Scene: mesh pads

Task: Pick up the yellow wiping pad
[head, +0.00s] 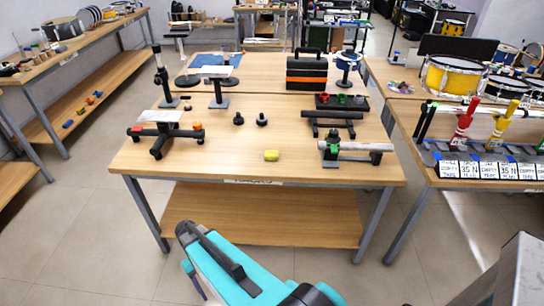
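The yellow wiping pad (271,155) is a small block lying flat on the wooden table, near the middle of its front edge. Nothing touches it. My teal and black arm reaches in from the bottom of the head view, in front of the table and well short of the pad. I cannot make out any gripper fingers in this view.
On the wooden table (225,160), a black stand (163,143) is left of the pad and a clamp rig (350,150) is right of it. Two small black knobs (250,120) stand behind it. A black-orange toolbox (306,72) is farther back. The tabletop around the pad is clear.

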